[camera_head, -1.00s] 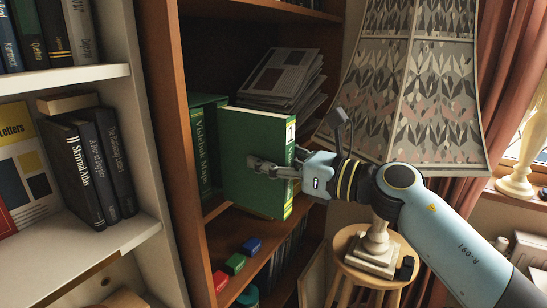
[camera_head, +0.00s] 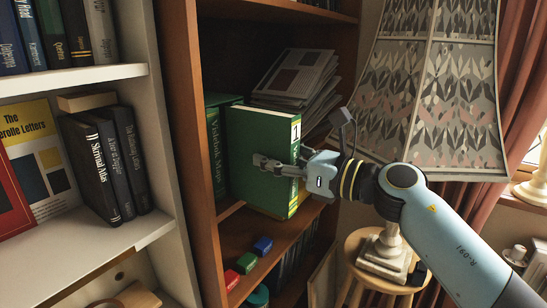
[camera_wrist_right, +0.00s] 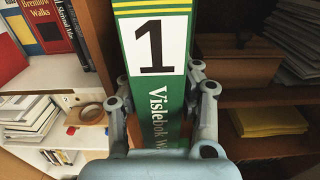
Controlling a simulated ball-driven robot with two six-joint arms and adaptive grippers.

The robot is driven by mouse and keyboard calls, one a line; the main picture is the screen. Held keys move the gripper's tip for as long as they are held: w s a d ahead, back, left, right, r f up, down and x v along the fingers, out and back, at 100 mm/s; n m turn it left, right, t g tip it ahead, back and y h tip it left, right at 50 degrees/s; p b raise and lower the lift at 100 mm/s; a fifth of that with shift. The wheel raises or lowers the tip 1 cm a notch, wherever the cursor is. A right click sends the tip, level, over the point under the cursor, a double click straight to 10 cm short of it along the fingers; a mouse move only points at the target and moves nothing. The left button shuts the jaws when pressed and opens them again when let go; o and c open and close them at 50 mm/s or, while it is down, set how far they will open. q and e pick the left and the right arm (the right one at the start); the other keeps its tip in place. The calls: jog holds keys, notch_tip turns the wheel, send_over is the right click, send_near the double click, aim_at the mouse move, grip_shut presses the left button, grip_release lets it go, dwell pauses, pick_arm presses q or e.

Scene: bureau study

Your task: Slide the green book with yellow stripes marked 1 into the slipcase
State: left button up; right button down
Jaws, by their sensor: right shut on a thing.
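The green book with yellow stripes and a white label marked 1 (camera_head: 258,152) stands upright at the brown bookcase's middle shelf, its spine facing out to the right. My right gripper (camera_head: 283,168) is shut on it, one finger flat on its broad side and the other behind it. In the right wrist view the spine (camera_wrist_right: 170,101) lies between the two fingers (camera_wrist_right: 163,98). Behind and left of the book is a green volume or case lettered Vislebok Maps (camera_head: 214,150), partly hidden. I cannot tell whether this is the slipcase or whether the book enters it. My left gripper is out of view.
Stacked grey magazines (camera_head: 292,80) lie behind the book. Red, green and blue blocks (camera_head: 246,262) sit on the shelf below. A white bookshelf (camera_head: 85,245) is at left. A large patterned lampshade (camera_head: 435,100) stands close to my right arm.

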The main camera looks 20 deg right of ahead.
aim_at(238, 148)
jog(key=shift+b+x, duration=0.55)
jog(key=shift+x, duration=3.6)
dwell(0.8)
jog(key=shift+r, duration=0.15)
jog(key=c, duration=1)
grip_release()
jog(key=shift+o, duration=0.6)
jog(key=o, duration=0.5)
jog(key=shift+c, duration=0.2)
jog(key=shift+p+v, duration=0.6)
jog(key=shift+v, duration=4.4)
